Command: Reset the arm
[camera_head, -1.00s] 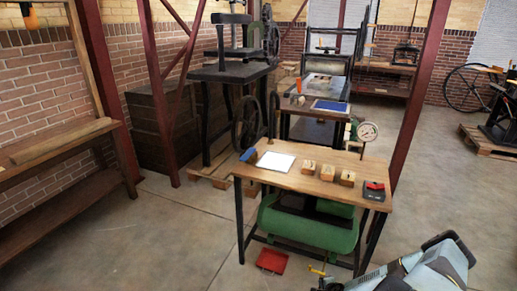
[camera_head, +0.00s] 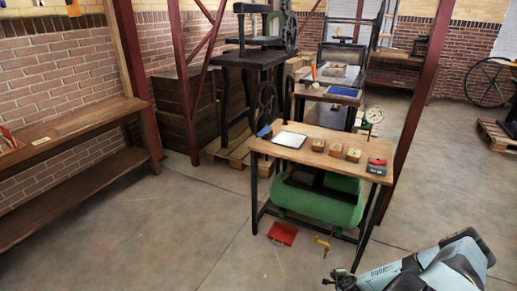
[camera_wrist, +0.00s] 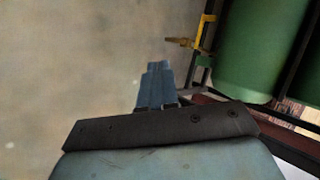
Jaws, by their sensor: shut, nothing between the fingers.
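My arm (camera_head: 440,272) reaches in from the lower right of the head view, low over the concrete floor. My gripper (camera_head: 330,281) is at its left end, in front of the wooden table's legs. In the wrist view my gripper (camera_wrist: 154,70) shows its bluish fingers together, with nothing between them.
A wooden table (camera_head: 335,141) stands ahead, with wooden blocks, a white sheet and a red-and-black item on top. The green tank (camera_head: 318,201) and a red tray (camera_head: 283,233) are below. A long bench (camera_head: 75,122) lines the left wall. Floor at front left is clear.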

